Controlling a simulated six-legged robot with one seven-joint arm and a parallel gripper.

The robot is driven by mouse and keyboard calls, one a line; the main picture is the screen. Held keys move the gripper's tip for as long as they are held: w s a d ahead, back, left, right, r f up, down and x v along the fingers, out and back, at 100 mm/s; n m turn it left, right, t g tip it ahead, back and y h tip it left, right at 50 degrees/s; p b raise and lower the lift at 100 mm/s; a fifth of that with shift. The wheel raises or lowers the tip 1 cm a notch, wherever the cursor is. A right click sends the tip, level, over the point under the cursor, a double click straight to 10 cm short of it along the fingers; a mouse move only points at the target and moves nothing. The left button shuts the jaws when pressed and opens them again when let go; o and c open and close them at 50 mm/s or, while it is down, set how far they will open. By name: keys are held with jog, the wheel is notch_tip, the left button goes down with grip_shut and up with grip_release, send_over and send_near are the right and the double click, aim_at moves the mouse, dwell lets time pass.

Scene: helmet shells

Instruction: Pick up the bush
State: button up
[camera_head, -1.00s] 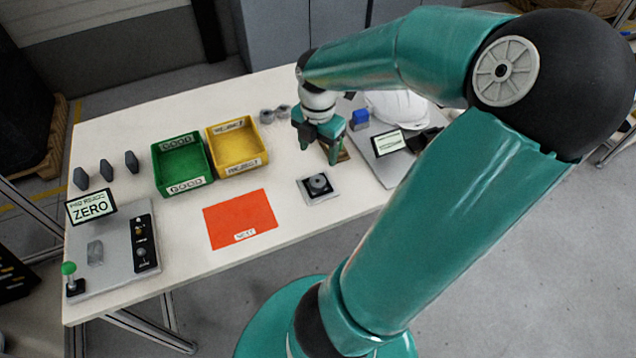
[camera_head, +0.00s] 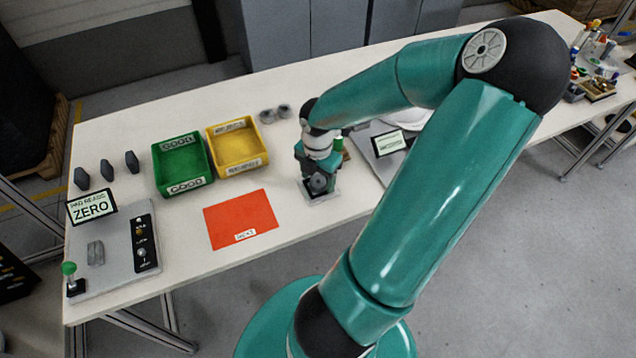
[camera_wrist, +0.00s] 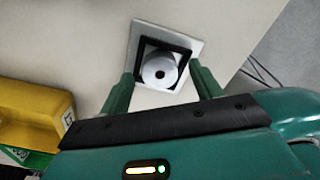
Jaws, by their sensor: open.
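The bush (camera_wrist: 160,70) is a round grey metal ring with a dark centre hole. It sits in a black square recess on a pale square plate (camera_wrist: 190,42) in the wrist view. My gripper (camera_wrist: 163,84) is open, with one green finger on each side of the bush in that view; I cannot tell whether either touches it. In the head view my gripper (camera_head: 316,178) is low over the plate and partly hides the bush.
A yellow bin (camera_head: 238,150) and a green bin (camera_head: 182,168) stand left of my gripper, with an orange-red mat (camera_head: 240,220) in front of them. Two small grey parts (camera_head: 275,113) lie behind. A panel with a small display (camera_head: 388,143) is to the right.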

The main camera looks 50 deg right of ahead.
jog(key=shift+f, duration=0.25)
jog(key=c, duration=1.1)
jog(key=shift+r, duration=0.1)
jog(key=shift+r, duration=0.55)
jog(key=shift+s+a+r, duration=0.65)
jog(key=shift+s+r, duration=1.3)
jog(key=shift+s, duration=0.3)
jog(key=shift+s+a+r, duration=0.6)
jog(key=shift+s+r, duration=1.35)
jog(key=shift+s, duration=0.3)
jog(key=shift+s+a+r, duration=0.65)
jog(key=shift+s+r, duration=1.3)
jog(key=shift+s, duration=0.3)
